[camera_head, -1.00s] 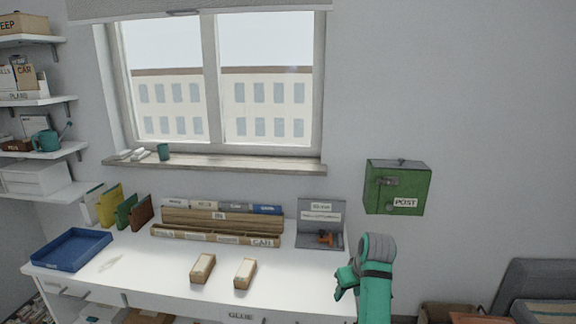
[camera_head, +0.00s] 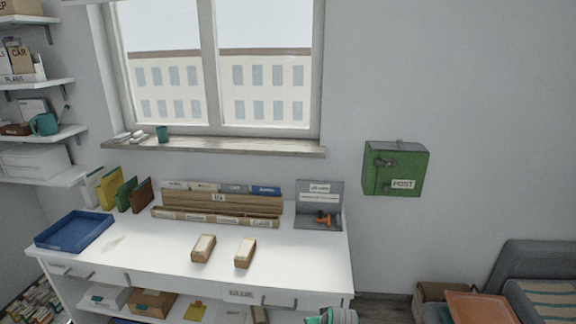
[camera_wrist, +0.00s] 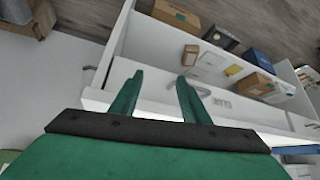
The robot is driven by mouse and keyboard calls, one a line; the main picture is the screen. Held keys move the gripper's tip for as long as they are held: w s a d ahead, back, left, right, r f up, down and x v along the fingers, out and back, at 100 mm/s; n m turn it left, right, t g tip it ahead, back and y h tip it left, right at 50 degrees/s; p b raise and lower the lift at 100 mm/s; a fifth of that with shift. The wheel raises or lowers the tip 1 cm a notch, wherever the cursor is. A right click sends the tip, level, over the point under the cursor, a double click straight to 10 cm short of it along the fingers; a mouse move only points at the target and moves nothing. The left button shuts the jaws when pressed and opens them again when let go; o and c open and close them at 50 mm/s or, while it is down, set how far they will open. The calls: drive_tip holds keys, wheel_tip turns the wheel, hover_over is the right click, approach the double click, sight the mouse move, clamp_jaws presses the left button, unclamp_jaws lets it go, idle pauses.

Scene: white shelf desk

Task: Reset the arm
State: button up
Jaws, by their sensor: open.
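My gripper (camera_wrist: 158,90) shows in the wrist view as two green fingers spread apart with nothing between them. It points at the front of the white desk (camera_head: 130,255), near a drawer front and its handle. In the head view only a green and grey piece of my arm shows at the bottom edge, in front of the desk's right end; the fingers are hidden there.
A blue tray (camera_head: 75,231), two small boxes (camera_head: 203,248) and a wooden organizer (camera_head: 215,205) stand on the desk. A green post box (camera_head: 395,168) hangs on the wall. Boxes (camera_head: 152,302) sit on the shelf below. An orange-topped item and a grey chair are at right.

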drive_tip(key=s+a+f+m+t, duration=0.1)
drive_tip(key=s+a+f+t, duration=0.1)
drive_tip(key=s+a+f, duration=0.6)
drive_tip(key=s+a+f+m+t+h, duration=0.1)
drive_tip(key=s+f+t, duration=0.15)
drive_tip(key=s, duration=1.55)
drive_tip(key=s+r+t, duration=0.2)
drive_tip(key=s+r, duration=0.7)
drive_tip(key=s, duration=0.3)
drive_tip(key=s+a+r+t, duration=0.1)
drive_tip(key=s+r+t, duration=0.1)
drive_tip(key=s+r, duration=0.8)
drive_tip(key=s, duration=0.2)
drive_tip(key=shift+s+a, duration=0.2)
drive_tip(key=shift+s, duration=0.2)
